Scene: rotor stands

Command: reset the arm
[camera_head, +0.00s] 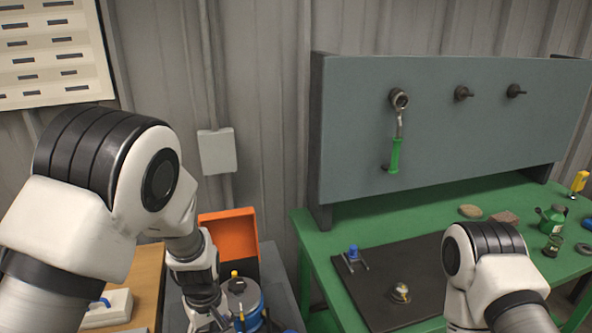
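My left arm (110,190) fills the left side and bends down at a large elbow. Its wrist (197,270) hangs over the grey surface in front of the orange box. My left gripper (212,320) shows only in part at the bottom edge, beside a blue round object (250,300); whether it is open or shut cannot be seen. My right arm (485,250) shows at the lower right, in front of the green table. Its gripper is out of view.
The green table (450,205) bears a black mat (385,310) with a small metal part (401,292) and a blue-topped part (353,254). A grey board (440,130) holds a green-handled tool (395,150). An orange box (232,235) stands behind my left wrist.

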